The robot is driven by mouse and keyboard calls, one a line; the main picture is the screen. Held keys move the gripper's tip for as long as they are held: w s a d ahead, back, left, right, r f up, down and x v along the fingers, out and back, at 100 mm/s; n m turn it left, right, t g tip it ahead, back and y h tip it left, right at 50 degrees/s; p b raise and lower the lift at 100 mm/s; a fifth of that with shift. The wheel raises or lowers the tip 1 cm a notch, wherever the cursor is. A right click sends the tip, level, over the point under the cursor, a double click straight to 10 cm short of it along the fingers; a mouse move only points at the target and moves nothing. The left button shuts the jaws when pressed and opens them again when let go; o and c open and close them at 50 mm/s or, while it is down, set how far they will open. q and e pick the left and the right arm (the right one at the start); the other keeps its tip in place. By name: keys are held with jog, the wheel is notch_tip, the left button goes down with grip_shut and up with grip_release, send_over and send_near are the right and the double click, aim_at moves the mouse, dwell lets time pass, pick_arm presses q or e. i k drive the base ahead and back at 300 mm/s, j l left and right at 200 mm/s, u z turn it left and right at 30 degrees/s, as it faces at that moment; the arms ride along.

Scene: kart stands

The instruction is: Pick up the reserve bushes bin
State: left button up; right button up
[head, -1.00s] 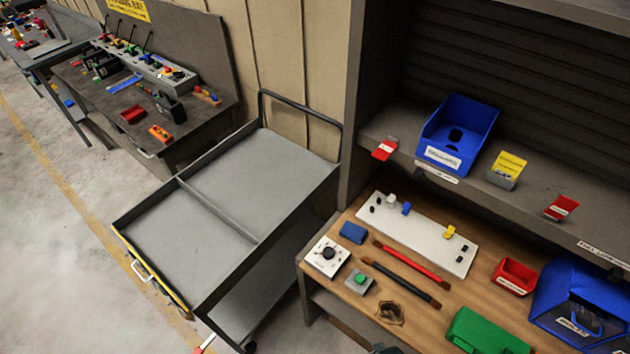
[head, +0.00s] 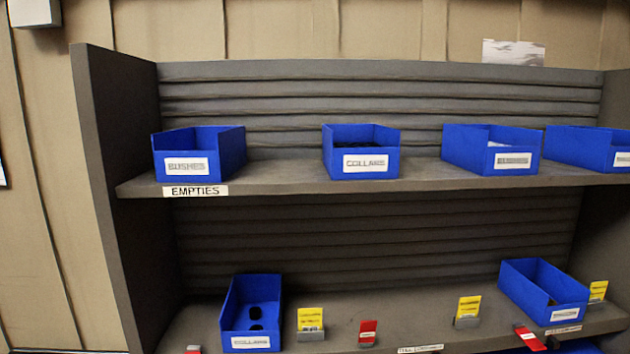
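A blue bin (head: 197,153) labelled BUSHES stands at the left of the upper shelf, above a shelf label reading EMPTIES (head: 195,191). Its inside is mostly hidden. A blue bin labelled COLLARS (head: 361,152) stands to its right. A third blue bin (head: 490,150) stands further right; its label is blurred but looks like BUSHES, and something pale shows inside. A fourth blue bin (head: 590,148) is cut off by the right edge, its label unreadable. No label reads as reserve. Neither of my grippers can be made out in the head view.
The lower shelf holds a blue COLLARS bin (head: 250,315) with dark parts, another blue bin (head: 544,292) at right, yellow cards (head: 467,308) and red cards (head: 368,332). The upper shelf (head: 285,182) has free gaps between bins. Side panels (head: 120,200) bound the rack.

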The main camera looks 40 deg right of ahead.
aim_at(482, 150)
jog(key=z, duration=2.55)
